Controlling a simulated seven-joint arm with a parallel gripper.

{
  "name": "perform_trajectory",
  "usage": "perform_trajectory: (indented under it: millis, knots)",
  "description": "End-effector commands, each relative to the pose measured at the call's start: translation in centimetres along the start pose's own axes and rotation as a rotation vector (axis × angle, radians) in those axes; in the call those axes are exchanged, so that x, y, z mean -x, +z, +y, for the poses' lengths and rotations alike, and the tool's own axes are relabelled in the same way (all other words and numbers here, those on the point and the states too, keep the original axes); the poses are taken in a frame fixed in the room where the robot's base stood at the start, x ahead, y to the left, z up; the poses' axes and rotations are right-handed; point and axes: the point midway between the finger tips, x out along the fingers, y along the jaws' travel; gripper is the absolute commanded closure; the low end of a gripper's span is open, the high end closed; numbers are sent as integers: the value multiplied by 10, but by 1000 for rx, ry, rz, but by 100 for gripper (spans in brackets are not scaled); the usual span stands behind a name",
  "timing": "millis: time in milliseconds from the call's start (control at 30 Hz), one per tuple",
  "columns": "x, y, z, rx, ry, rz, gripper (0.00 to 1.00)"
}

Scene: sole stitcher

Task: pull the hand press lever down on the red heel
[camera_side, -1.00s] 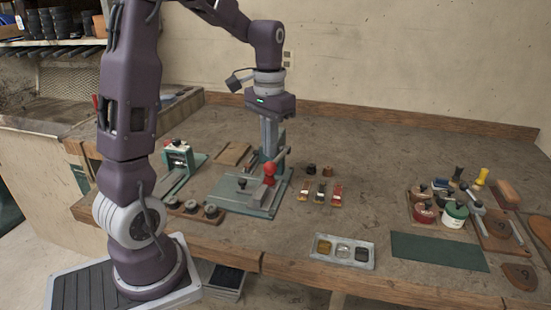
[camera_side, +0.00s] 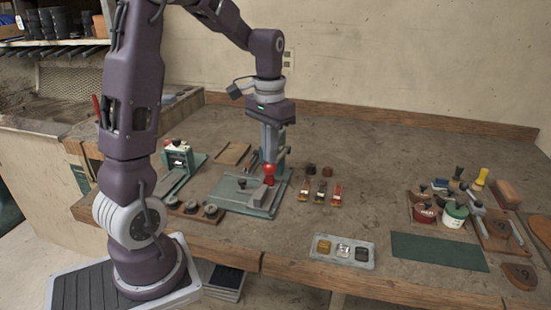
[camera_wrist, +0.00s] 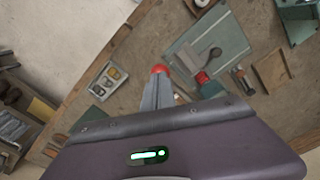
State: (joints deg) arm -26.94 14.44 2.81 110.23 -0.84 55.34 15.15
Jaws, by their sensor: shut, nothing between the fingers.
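The hand press stands on a green base plate (camera_side: 228,192) on the bench. Its lever has a red ball knob (camera_side: 270,170); the knob also shows in the wrist view (camera_wrist: 160,69). My gripper (camera_side: 270,158) points straight down with its fingertips at the knob, shut and empty. In the wrist view the fingers (camera_wrist: 158,84) meet the knob's near side; whether they press on it I cannot tell. A red part (camera_wrist: 203,78), seemingly the red heel, sits by the press plate, partly hidden by my wrist. The press column is largely hidden behind my fingers.
Small coloured pieces (camera_side: 321,193) lie right of the press. A grey tray (camera_side: 342,251) and a dark green mat (camera_side: 438,251) lie along the front. A small green device (camera_side: 178,157) stands to the left. Jars and tools crowd the right; the middle back is clear.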

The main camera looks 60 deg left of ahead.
Motion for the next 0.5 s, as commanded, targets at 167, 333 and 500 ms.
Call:
perform_trajectory:
  millis: [167,333,500]
  knots:
    - [-5,0,0,0,0,-1,100]
    - [-12,1,0,0,0,-1,100]
    - [-21,2,1,0,1,-2,100]
